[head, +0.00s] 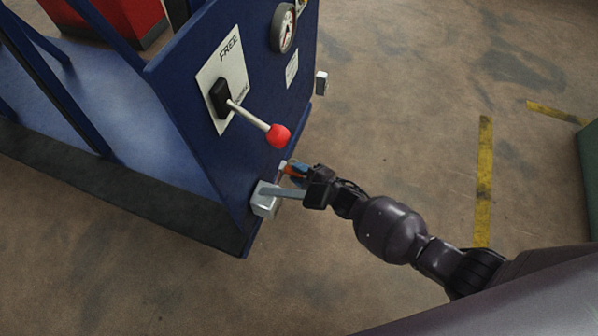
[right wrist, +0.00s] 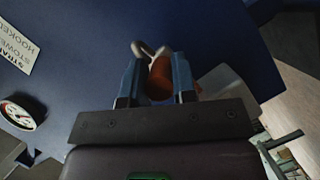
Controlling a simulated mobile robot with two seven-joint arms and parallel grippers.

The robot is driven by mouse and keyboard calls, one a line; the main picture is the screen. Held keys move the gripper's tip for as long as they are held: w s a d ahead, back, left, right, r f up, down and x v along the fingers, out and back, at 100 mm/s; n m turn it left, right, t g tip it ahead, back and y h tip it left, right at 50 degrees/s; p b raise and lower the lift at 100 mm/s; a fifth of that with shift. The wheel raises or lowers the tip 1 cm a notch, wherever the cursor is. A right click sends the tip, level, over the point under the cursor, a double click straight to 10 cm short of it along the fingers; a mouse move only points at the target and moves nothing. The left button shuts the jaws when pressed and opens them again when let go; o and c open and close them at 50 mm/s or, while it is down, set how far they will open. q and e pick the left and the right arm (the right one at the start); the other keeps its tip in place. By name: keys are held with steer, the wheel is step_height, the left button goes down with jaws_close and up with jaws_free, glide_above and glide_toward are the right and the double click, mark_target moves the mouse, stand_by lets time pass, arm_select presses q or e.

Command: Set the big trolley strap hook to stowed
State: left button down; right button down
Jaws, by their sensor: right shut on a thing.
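The strap hook (right wrist: 160,80) shows in the right wrist view as a red-brown cylindrical grip with a bent grey metal end (right wrist: 145,48). It lies in front of the trolley's dark blue panel (right wrist: 215,35). My right gripper (right wrist: 157,82) has its blue fingers on both sides of the grip and is shut on it. In the head view, the right gripper (head: 296,171) is at the panel's lower right edge, with a bit of orange grip between its fingers. A label plate (right wrist: 20,45) reads STOWED and HOOKED, partly cut off. My left gripper is out of view.
A lever with a red knob (head: 278,135) sticks out from the FREE plate (head: 222,78), above the right gripper. A gauge (head: 284,28) sits higher up. Open floor lies to the right.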

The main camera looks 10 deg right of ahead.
steer(key=shift+s, duration=0.15)
steer(key=c, duration=0.9)
jaws_free()
steer(key=shift+p+v, duration=1.5)
steer(key=shift+v, duration=3.85)
